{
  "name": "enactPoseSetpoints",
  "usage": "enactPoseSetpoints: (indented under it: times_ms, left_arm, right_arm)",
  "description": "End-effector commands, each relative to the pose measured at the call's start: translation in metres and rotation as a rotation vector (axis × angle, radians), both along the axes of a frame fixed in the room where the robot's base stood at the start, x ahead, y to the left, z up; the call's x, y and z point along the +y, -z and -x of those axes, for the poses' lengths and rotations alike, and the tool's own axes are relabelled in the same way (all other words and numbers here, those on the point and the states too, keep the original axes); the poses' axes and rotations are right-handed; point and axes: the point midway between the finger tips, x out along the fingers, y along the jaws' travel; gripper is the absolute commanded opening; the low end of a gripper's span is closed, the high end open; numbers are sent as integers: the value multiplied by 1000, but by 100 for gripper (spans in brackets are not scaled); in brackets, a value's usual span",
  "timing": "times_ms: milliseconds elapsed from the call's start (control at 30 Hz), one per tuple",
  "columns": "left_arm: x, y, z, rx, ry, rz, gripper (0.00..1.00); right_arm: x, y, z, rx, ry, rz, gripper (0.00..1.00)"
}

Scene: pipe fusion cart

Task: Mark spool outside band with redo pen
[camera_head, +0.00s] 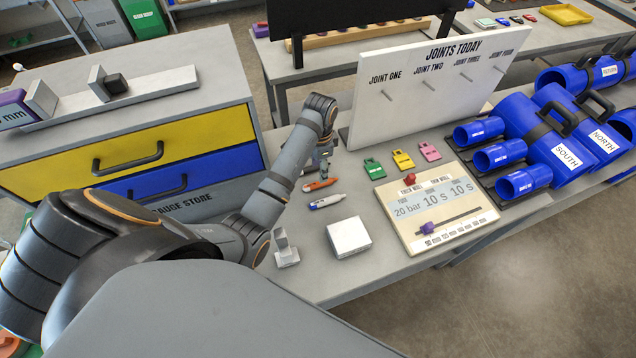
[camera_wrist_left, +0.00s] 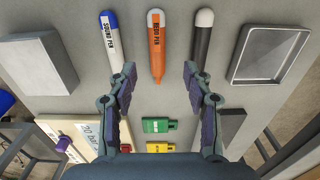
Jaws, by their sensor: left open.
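The orange redo pen (camera_wrist_left: 156,42) lies on the grey bench, its label readable in the wrist view; it also shows in the head view (camera_head: 319,185). My left gripper (camera_wrist_left: 158,74) is open above the bench, its two fingers on either side of the pen's lower part; I cannot tell if they touch it. In the head view the left gripper (camera_head: 322,168) is small and partly hidden by its own wrist. Large blue spools marked South (camera_head: 562,150) and North (camera_head: 598,138) lie at the right. Which spool is outside the band is not clear. My right gripper is not in view.
A white-and-blue pen (camera_wrist_left: 112,45) and a black pen (camera_wrist_left: 203,42) flank the redo pen. A white block (camera_head: 348,237), coloured tags (camera_head: 402,160) and a settings board (camera_head: 440,210) share the bench. The joints board (camera_head: 430,85) stands behind.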

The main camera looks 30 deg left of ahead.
Motion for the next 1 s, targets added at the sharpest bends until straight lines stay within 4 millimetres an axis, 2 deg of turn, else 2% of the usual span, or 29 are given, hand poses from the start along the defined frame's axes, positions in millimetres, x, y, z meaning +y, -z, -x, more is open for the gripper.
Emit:
enactPoseSetpoints:
  times_ms: [67,233,333,500,667,767,833,1000]
  left_arm:
    - [0,5,0,0,0,0,51]
    - [-1,11,1,2,0,1,51]
    - [-5,24,5,6,0,2,51]
    - [-6,52,5,2,0,1,51]
    - [-6,60,5,-1,0,1,51]
    - [-6,60,5,-1,0,1,51]
    - [-6,60,5,-1,0,1,46]
    - [-6,60,5,-1,0,1,22]
  right_arm:
    - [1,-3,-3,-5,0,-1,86]
    - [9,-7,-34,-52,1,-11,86]
    - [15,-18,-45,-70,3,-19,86]
    - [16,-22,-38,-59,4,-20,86]
    - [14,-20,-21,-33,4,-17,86]
    - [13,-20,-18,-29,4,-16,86]
    - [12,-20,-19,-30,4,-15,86]
    - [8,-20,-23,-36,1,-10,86]
